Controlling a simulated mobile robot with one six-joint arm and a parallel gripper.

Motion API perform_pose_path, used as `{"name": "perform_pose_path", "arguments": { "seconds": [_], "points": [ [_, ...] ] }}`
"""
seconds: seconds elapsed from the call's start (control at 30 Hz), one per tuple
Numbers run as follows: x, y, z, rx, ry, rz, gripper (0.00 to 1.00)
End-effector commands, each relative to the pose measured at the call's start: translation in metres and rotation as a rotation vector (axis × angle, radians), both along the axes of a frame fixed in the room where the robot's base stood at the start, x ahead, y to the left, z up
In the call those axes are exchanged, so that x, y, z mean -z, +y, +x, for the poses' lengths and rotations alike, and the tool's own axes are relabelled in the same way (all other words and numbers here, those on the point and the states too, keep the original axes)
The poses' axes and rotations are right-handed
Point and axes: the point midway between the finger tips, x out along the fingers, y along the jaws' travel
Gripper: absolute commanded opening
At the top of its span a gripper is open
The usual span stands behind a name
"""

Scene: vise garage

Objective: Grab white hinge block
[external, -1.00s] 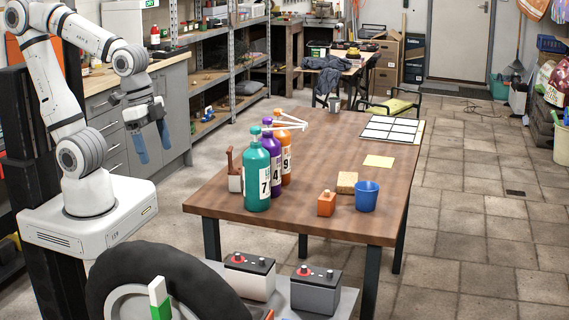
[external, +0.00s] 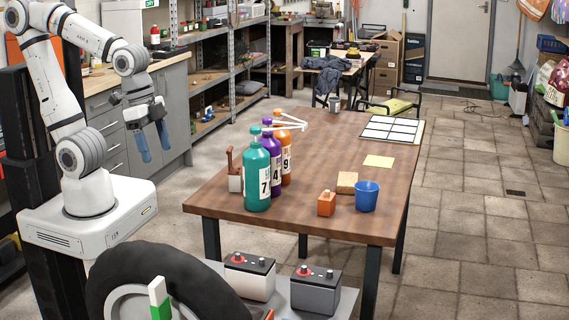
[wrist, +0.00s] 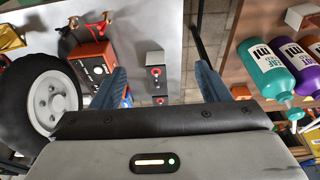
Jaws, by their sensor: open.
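I cannot pick out a white hinge block with certainty. A small whitish block with a brown upright piece (external: 235,183) stands on the wooden table (external: 330,218), just left of the teal bottle (external: 257,180); it is partly hidden in shape and too small to identify. My gripper (external: 153,147) hangs in the air left of the table, fingers pointing down, apart from everything. In the wrist view my gripper (wrist: 160,84) has its two blue fingers wide apart with nothing held between them.
Purple and orange bottles stand behind the teal one. A blue cup (external: 367,197), an orange block (external: 326,204) and a tan block (external: 347,183) are at the table's front. A tyre (external: 112,268) and two batteries (external: 315,290) sit below.

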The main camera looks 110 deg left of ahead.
Motion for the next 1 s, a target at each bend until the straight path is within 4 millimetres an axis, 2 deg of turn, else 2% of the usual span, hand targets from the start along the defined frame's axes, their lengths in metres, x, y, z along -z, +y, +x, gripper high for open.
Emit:
{"name": "perform_pose_path", "arguments": {
  "seconds": [0.07,0.17,0.27,0.3,0.47,0.6,0.73,0.83,1.0],
  "points": [
    [-0.002,0.008,0.007,-0.013,0.009,0.004,0.69],
    [-0.004,0.030,0.024,-0.041,0.034,0.014,0.69],
    [-0.004,0.068,0.047,-0.079,0.069,0.024,0.69],
    [-0.002,0.086,0.055,-0.094,0.085,0.026,0.69],
    [0.012,0.167,0.075,-0.149,0.144,0.024,0.69],
    [0.034,0.242,0.074,-0.192,0.189,0.008,0.69],
    [0.055,0.298,0.060,-0.221,0.218,-0.010,0.69],
    [0.067,0.325,0.050,-0.234,0.230,-0.021,0.69],
    [0.079,0.342,0.042,-0.239,0.238,-0.029,0.69]
  ]
}}
